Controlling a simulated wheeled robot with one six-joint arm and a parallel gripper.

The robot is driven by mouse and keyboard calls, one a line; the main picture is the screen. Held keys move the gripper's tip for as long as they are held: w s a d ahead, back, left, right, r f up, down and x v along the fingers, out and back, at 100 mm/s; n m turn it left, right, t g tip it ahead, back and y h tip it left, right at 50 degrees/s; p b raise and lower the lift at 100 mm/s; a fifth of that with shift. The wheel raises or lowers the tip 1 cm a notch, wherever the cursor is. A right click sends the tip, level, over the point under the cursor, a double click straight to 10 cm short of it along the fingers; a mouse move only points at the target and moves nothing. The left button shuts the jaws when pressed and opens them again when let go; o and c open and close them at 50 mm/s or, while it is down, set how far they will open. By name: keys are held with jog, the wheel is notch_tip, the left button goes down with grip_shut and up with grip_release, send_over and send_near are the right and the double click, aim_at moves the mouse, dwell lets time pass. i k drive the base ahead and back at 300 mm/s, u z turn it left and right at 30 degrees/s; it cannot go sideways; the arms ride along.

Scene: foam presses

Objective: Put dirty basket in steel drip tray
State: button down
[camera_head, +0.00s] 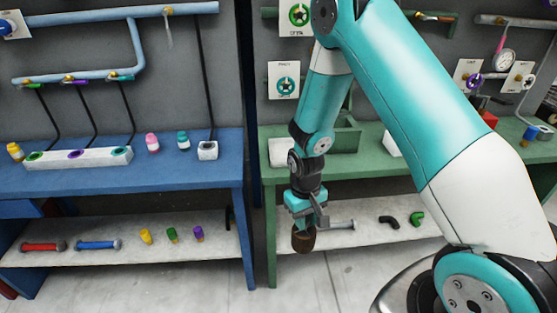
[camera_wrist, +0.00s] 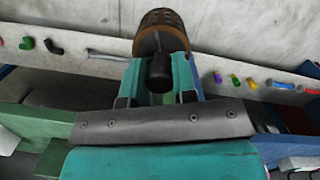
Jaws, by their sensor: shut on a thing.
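My gripper (camera_head: 308,207) points down in front of the green workbench and is shut on a brown basket (camera_head: 303,240). The basket hangs clear in the air, near the bench's lower shelf. In the wrist view the basket (camera_wrist: 162,32) is a brown, perforated cup with a dark handle (camera_wrist: 160,72) between the teal fingers of my gripper (camera_wrist: 160,78). I cannot make out a steel drip tray for certain in either view.
The green bench (camera_head: 350,170) has a pale lower shelf with a grey bolt-like rod, a black elbow (camera_head: 389,221) and a green elbow (camera_head: 417,218). The blue bench (camera_head: 120,178) at left holds a white block and several small bottles. Grey floor between them is clear.

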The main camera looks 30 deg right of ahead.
aim_at(287, 154)
jog(key=u, duration=1.45)
jog(key=i, duration=1.2)
jog(key=z, duration=0.9)
